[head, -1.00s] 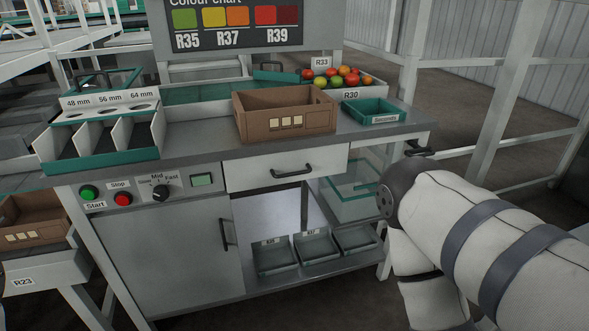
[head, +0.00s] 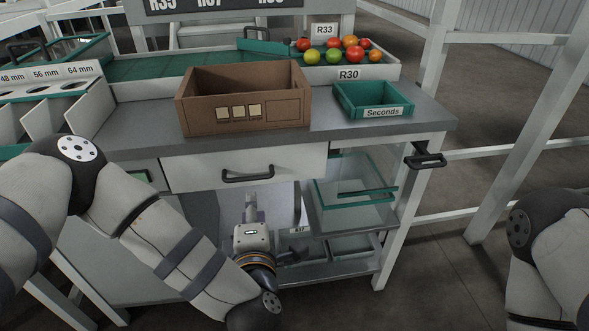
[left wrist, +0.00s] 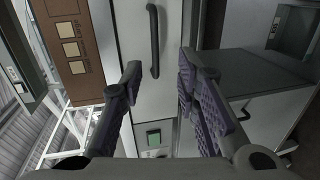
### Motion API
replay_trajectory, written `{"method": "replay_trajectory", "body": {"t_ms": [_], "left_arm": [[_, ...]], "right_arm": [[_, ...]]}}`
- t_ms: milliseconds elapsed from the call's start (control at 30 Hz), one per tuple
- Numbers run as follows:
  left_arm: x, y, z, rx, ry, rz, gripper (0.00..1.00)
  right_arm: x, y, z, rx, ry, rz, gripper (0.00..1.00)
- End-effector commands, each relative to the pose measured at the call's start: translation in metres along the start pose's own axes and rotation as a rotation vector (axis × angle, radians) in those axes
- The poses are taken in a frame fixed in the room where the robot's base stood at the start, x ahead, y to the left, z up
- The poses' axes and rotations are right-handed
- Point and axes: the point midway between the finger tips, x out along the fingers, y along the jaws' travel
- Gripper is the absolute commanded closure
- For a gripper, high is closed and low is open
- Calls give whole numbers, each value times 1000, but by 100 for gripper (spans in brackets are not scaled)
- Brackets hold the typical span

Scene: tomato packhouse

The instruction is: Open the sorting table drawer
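The sorting table drawer (head: 200,171) has a pale front with a dark bar handle (head: 248,174) and looks closed below the tabletop. My left gripper (head: 250,200) is just below the handle in the head view, pointing towards the drawer. In the left wrist view, its two purple-padded fingers (left wrist: 157,78) are spread apart with nothing between their pads. The handle shows there too (left wrist: 153,42), ahead of the gap between the fingertips and apart from them. My right gripper is outside both views; only part of my right arm shows at the right edge.
A brown crate (head: 205,118) and a green Seconds tray (head: 372,113) stand on the tabletop (head: 425,120). Tomatoes fill a tray behind. A glass-sided box (head: 350,212) and grey bins are below right of the drawer. A table leg (head: 408,215) stands at the right.

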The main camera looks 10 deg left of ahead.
Motion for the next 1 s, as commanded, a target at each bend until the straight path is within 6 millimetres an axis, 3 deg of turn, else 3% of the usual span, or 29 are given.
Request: {"method": "replay_trajectory", "body": {"t_ms": [167, 400, 600, 933, 967, 1000], "left_arm": [[19, 5, -4, -25, 25, 17, 71], [80, 4, -5, -21, 23, 14, 71], [115, 5, -5, -19, 20, 14, 71], [123, 7, -4, -20, 17, 15, 71], [122, 7, -4, -20, 17, 15, 73], [122, 7, -4, -19, 17, 15, 82]], "right_arm": [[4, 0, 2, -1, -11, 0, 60], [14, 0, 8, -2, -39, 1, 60], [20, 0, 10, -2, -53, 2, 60], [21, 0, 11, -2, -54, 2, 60], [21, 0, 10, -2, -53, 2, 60], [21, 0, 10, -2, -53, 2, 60]]}}
